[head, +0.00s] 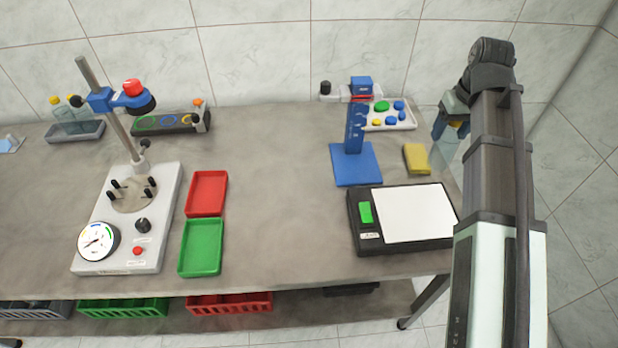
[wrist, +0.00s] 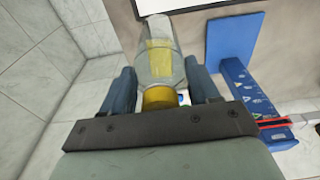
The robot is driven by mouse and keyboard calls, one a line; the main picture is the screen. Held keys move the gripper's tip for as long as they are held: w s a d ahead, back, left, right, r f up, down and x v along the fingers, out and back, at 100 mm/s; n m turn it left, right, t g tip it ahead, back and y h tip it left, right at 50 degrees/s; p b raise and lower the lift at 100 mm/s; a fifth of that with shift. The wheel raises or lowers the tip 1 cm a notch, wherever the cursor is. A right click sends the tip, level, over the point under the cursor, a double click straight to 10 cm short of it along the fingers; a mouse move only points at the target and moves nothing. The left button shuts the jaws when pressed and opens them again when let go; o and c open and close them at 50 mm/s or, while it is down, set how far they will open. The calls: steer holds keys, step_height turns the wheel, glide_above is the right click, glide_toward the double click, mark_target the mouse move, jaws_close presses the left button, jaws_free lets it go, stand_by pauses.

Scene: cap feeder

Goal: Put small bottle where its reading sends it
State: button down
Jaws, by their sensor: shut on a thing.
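My gripper (wrist: 160,78) is shut on the small bottle (wrist: 158,62), a clear bottle with a yellow label and a yellow cap, its cap end toward the gripper's palm. In the head view my gripper (head: 452,128) is at the right, beyond the table's right edge, and the bottle (head: 449,149) is partly hidden there. A tester with a round dial (head: 98,241) stands at the left; its reading is too small to tell. A red tray (head: 207,193) and a green tray (head: 201,247) lie beside it.
A black light box (head: 403,217) with a white panel and a blue stand (head: 357,165) are at the right, near a yellow block (head: 417,158). A white tray of coloured caps (head: 404,125) and a rack with bottles (head: 75,131) stand at the back. The table's middle is clear.

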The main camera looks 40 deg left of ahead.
steer(key=s+a+f+n+g, duration=0.1)
steer(key=s+a+n, duration=0.4)
steer(key=s+a, duration=1.7)
steer(key=s+a+n, duration=0.6)
steer(key=s+a, duration=1.4)
steer(key=a, duration=0.5)
step_height(320, 180, down, 10)
steer(key=shift+w+d, duration=0.2)
steer(key=shift+c, duration=1.3)
jaws_free()
step_height(320, 180, up, 12)
steer(key=d, duration=0.1)
steer(key=shift+d, duration=0.2)
